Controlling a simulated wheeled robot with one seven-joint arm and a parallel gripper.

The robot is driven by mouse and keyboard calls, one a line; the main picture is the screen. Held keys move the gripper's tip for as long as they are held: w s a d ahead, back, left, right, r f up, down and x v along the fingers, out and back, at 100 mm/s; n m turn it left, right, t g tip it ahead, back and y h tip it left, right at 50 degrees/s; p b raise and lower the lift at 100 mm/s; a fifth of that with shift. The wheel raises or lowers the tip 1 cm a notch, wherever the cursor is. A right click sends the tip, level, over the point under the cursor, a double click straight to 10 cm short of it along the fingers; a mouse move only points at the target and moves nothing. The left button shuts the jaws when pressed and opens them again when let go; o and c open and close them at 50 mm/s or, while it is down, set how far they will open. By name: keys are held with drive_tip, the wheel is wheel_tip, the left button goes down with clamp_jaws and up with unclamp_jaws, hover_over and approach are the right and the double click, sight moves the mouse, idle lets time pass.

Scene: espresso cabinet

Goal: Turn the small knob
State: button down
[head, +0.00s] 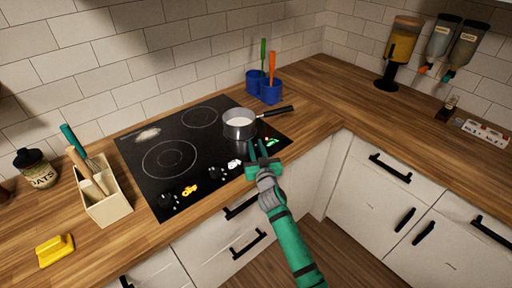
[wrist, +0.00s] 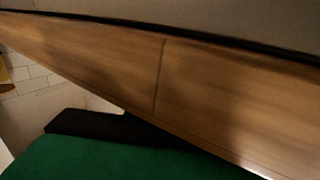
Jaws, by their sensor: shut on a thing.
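The black cooktop (head: 150,182) is set in the wooden counter, with dark knobs along its front edge. One dark knob (head: 168,201) is at the front left, beside a yellow mark. Another dark knob (head: 216,173) is beside a white mark. My gripper (head: 260,152) is at the front right of the cooktop, left of a red and green mark. Its green jaws are shut on what looks like the small knob there, which they hide. The wrist view shows only the wooden counter edge and a green and black part of my gripper; no knob shows there.
A pot (head: 239,126) with pale contents stands close behind my gripper, its handle (head: 278,111) pointing right. A utensil box (head: 104,205) and yellow item (head: 54,250) are left. Blue holders (head: 264,88) stand behind. The right counter is mostly clear.

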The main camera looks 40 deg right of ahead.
drive_tip(key=shift+d+n+t+y, duration=0.15)
drive_tip(key=shift+n+t+y, duration=0.35)
drive_tip(key=shift+y, duration=0.4)
drive_tip(key=shift+n+t+y, duration=0.3)
drive_tip(key=shift+n+y, duration=1.3)
drive_tip(key=shift+y, duration=0.7)
drive_tip(key=shift+n+y, duration=1.5)
drive_tip(key=shift+y, duration=0.9)
drive_tip(key=shift+n+y, duration=0.4)
drive_tip(key=shift+y, duration=0.2)
drive_tip(key=c, duration=1.5)
unclamp_jaws()
drive_tip(key=shift+g, duration=0.4)
drive_tip(key=shift+c, duration=0.2)
drive_tip(key=shift+s, duration=0.1)
drive_tip(key=v, duration=1)
drive_tip(key=shift+s, duration=0.3)
drive_tip(key=shift+d, duration=0.1)
